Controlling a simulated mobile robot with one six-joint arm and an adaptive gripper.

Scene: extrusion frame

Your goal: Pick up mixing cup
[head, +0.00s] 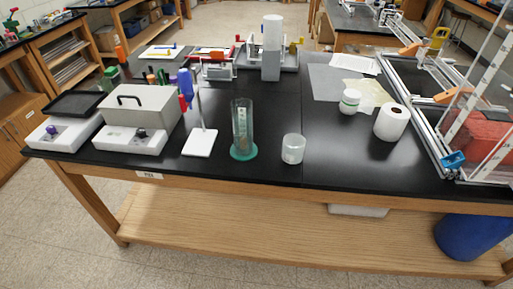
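The most likely mixing cup is a small clear, whitish cup (293,149). It stands upright near the front edge of the black lab table (330,170), a little right of a tall clear cylinder (242,125) with a green base. The cup and the cylinder are apart, with bare tabletop between them. Nothing covers the cup from this side. Whether it holds anything is too small to tell. My gripper is not in the head view.
A white paper roll (391,122) and a white jar (349,101) stand to the right. An extrusion frame (425,120) fills the right end. A stand with a white base (200,142) and a grey box (140,104) are left. The tabletop right of the cup is clear.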

